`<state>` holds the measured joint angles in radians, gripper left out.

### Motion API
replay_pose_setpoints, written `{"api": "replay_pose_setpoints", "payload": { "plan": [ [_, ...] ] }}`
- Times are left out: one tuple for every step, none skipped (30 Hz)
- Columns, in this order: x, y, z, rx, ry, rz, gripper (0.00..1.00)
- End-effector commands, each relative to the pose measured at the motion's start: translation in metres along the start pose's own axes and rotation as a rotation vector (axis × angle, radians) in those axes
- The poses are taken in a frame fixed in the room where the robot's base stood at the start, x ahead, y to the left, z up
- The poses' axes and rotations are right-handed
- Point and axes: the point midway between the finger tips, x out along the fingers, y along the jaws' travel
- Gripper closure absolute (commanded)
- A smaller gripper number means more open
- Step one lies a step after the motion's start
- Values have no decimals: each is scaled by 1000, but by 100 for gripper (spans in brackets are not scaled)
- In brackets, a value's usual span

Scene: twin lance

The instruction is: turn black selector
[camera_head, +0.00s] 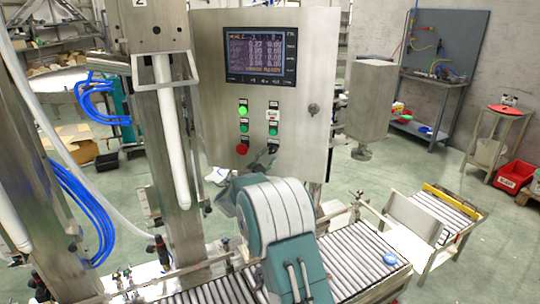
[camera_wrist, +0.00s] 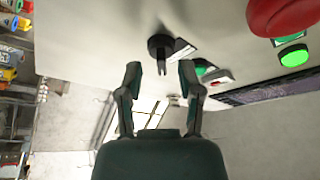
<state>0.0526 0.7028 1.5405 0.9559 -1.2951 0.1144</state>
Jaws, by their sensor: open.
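The black selector (camera_wrist: 159,46) sticks out from the grey metal panel in the wrist view, with a small label beside it. In the head view it is near the bottom of the panel's right column of controls, where dark gripper parts make it hard to pick out. My gripper (camera_wrist: 160,72) is open and empty. Its two fingers point at the panel, one on each side of the selector's line. The selector shows between and just beyond the fingertips, and I see no contact. In the head view my teal arm hides most of the gripper.
The control panel (camera_head: 215,80) carries a lit screen (camera_head: 262,54), green buttons (camera_head: 242,110) and a red mushroom button (camera_head: 241,149) left of the selector. A roller conveyor (camera_head: 345,262) runs below. A steel column (camera_head: 178,170) stands left of the panel.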

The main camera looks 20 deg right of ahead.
Motion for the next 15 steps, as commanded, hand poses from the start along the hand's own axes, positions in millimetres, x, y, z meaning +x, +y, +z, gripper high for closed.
{"api": "replay_pose_setpoints", "payload": {
  "plan": [
    [-11,-1,1,-1,-5,-2,53],
    [-18,-1,1,-1,-5,-2,53],
    [-27,-1,2,-1,-5,-3,53],
    [-33,-1,1,-1,-5,-3,53],
    [-39,-1,2,-1,-5,-3,53],
    [-48,-1,2,-1,-6,-2,53],
    [-54,-1,2,-2,-6,-2,53],
    [-60,-1,2,-2,-5,-3,53],
    [-68,-1,3,-1,-7,-3,53],
    [-73,-1,3,-1,-5,-2,53],
    [-78,0,3,-1,-5,-2,53],
    [-84,0,3,-2,-6,-2,53],
    [-88,0,3,-1,-5,-2,53],
    [-91,0,3,-1,-4,-2,53],
    [-94,0,3,-2,-4,-2,53]
  ]
}}
